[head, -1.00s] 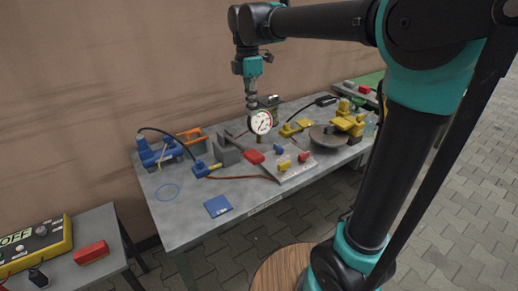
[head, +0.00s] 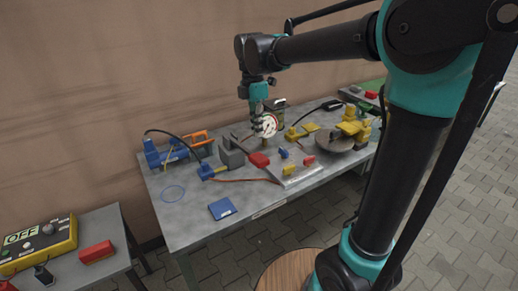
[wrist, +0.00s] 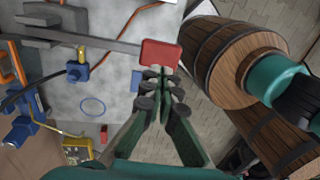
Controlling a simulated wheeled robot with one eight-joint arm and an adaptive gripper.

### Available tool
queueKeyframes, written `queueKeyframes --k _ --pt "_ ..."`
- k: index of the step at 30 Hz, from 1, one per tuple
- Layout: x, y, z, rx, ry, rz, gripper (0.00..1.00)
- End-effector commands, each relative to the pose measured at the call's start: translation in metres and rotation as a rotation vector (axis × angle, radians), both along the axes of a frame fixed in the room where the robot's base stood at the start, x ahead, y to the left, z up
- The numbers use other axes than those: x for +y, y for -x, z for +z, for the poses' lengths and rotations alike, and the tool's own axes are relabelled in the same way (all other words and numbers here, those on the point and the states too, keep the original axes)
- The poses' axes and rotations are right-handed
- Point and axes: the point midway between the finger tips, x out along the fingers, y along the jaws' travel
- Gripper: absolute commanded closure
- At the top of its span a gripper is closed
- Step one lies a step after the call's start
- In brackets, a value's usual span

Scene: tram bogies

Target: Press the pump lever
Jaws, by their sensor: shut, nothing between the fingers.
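The pump lever has a red pad (head: 258,159) at the end of a grey bar that comes out of a grey block (head: 232,155) on the workbench. In the wrist view the red pad (wrist: 160,54) lies just beyond my fingertips, and the grey bar (wrist: 105,42) runs left from it. My gripper (wrist: 162,80) is shut and empty, with its tips overlapping the pad's near edge in the picture; I cannot tell whether they touch. In the head view, my gripper (head: 260,116) is above the bench, its tips partly hidden by a round dial gauge (head: 266,125).
The grey workbench (head: 185,222) also holds a blue clamp-like device (head: 165,155), an orange frame (head: 198,139), a plate with small red and blue knobs, yellow fittings (head: 350,128) and a blue square (head: 221,208). A side table with a yellow OFF box (head: 40,243) stands left. Barrels (wrist: 215,45) stand nearby.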

Motion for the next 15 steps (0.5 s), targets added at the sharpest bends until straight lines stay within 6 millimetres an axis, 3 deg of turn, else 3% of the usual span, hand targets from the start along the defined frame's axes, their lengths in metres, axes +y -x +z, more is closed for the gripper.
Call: queueKeyframes --k 7,15 --pt "-0.004 0.005 -0.045 0.0 0.0 0.0 1.0" --pt "-0.005 0.008 -0.068 0.0 0.0 0.0 1.0"
